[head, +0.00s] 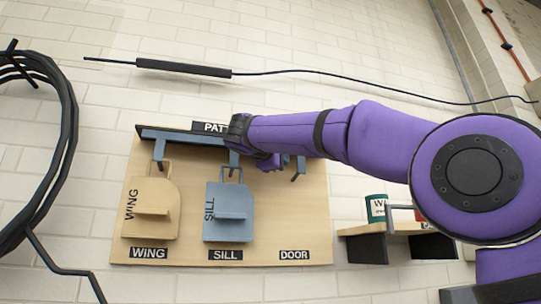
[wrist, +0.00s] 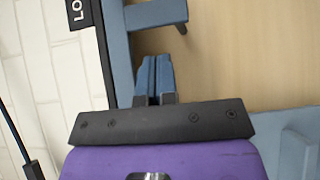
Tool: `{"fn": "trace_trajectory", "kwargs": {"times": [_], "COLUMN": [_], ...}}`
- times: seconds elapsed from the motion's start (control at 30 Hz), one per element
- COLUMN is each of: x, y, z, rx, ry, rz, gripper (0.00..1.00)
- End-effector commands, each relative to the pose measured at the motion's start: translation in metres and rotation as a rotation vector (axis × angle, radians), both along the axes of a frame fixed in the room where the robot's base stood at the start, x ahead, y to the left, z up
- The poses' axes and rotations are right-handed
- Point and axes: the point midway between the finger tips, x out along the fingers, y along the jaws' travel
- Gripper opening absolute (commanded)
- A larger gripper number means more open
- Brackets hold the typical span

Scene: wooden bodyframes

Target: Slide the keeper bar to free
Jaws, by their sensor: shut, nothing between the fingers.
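A blue-grey bar (head: 180,137), which I take to be the keeper bar, runs along the top of the wooden board (head: 190,176) above the hanging panels. My arm hides part of its right side. In the wrist view the bar (wrist: 119,55) runs upright left of my fingers, with a bracket (wrist: 156,15) jutting right from it. My gripper (head: 272,163) is at the board, just below the bar and right of the blue SILL panel's handle. In the wrist view my gripper (wrist: 154,62) is shut and empty, close beside the bar; I cannot tell whether they touch.
A tan WING panel (head: 150,222) and a blue SILL panel (head: 236,205) hang on the board. The space above the DOOR label (head: 294,255) is bare. A small shelf (head: 372,230) with cans is at right. Black cable coils (head: 68,120) hang at left.

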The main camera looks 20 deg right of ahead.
Motion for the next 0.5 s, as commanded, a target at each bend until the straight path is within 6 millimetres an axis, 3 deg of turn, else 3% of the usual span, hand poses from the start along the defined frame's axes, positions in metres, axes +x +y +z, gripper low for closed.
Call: {"fn": "trace_trajectory", "kwargs": {"times": [0.2,0.5], "x": [-0.002,-0.002], "y": [-0.022,-0.025], "z": [0.001,0.001], "rx": [0.001,0.001], "ry": [-0.002,-0.001], "rz": [-0.002,0.000], "gripper": [0.00,0.00]}}
